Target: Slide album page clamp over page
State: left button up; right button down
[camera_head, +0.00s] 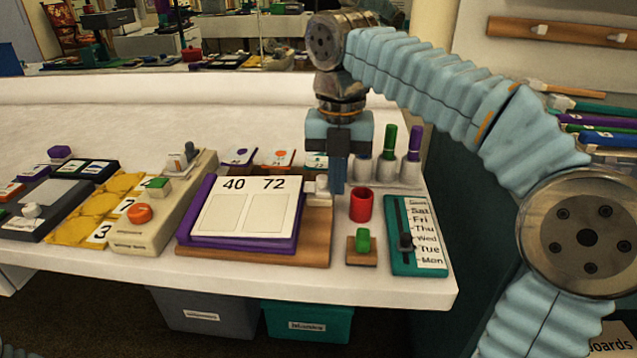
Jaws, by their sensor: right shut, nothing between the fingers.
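A purple album (188,224) lies on a wooden base (310,254) on the white table. Its pale page (243,212) shows the numbers 40 and 72 above two blank panels. A small whitish block (318,187), which looks like the page clamp, sits at the base's right side, beside the page. My right gripper (338,188) points down just right of this block, with its fingers shut and empty. I cannot tell whether it touches the block. My left gripper is out of view.
A red cup (361,205) stands just right of my right gripper, with a green-knobbed block (362,245) in front. A teal weekday slider board (418,238) lies farther right. Several capped markers (389,158) stand behind. A beige switch panel (165,217) lies left of the album.

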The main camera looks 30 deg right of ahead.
jog(key=shift+w+a+p, duration=0.35)
jog(key=shift+w+a, duration=0.05)
jog(key=shift+a, duration=0.2)
jog(key=shift+r, duration=0.15)
notch_tip(320, 180, up, 4)
jog(key=p, duration=0.4)
jog(key=shift+s+d, duration=0.1)
jog(key=shift+d+r, duration=0.1)
jog(key=shift+r, duration=0.75)
